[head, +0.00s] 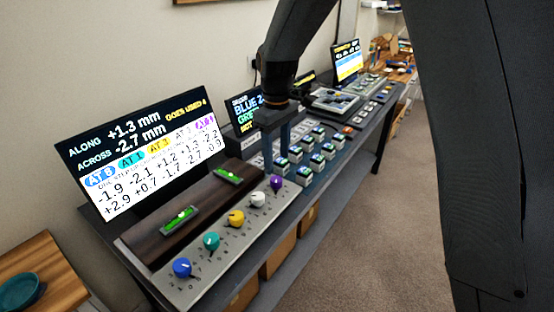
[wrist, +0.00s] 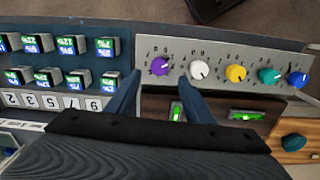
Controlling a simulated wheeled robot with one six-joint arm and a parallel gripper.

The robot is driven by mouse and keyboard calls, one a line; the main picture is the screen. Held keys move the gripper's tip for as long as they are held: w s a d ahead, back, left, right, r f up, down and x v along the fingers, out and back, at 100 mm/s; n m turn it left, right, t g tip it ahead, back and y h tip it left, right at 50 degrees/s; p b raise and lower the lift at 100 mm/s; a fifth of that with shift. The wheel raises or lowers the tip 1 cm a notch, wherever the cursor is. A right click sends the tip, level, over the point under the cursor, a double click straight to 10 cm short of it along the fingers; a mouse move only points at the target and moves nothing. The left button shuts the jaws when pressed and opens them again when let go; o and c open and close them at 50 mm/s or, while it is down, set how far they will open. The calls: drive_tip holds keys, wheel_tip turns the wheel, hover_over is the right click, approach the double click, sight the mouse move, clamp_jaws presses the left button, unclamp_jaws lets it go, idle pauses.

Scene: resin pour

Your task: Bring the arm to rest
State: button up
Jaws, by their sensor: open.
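My gripper (head: 276,162) hangs over the long dark bench, above the far end of the knob panel (head: 217,262). In the wrist view my gripper (wrist: 161,84) is open, its two blue-grey fingers apart with nothing between them. The purple knob (head: 277,182) is close to the fingertips; in the wrist view it (wrist: 160,66) shows just beyond them. I cannot tell the exact height gap. White, yellow, teal and blue knobs continue along the panel. Part of my arm comes down from the top of the head view.
Several small display blocks (head: 303,175) stand right of the gripper. A dark wooden board (head: 150,238) with green levels lies behind the knobs. A big screen (head: 140,150) with offset numbers leans at the wall. Carpet floor (head: 390,220) in front is clear.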

drive_tip(key=s+d+f+m, duration=0.1)
drive_tip(key=s+d+m, duration=0.3)
drive_tip(key=s+d, duration=0.4)
drive_tip(key=s+d+m+t, duration=0.1)
drive_tip(key=s+d+m, duration=0.4)
drive_tip(key=s+d, duration=0.4)
drive_tip(key=s, duration=0.5)
drive_tip(key=shift+s+f+m, duration=0.25)
drive_tip(key=shift+f+m, duration=0.05)
drive_tip(key=shift+f, duration=0.1)
drive_tip(key=shift+a, duration=0.1)
drive_tip(key=shift+c, duration=0.2)
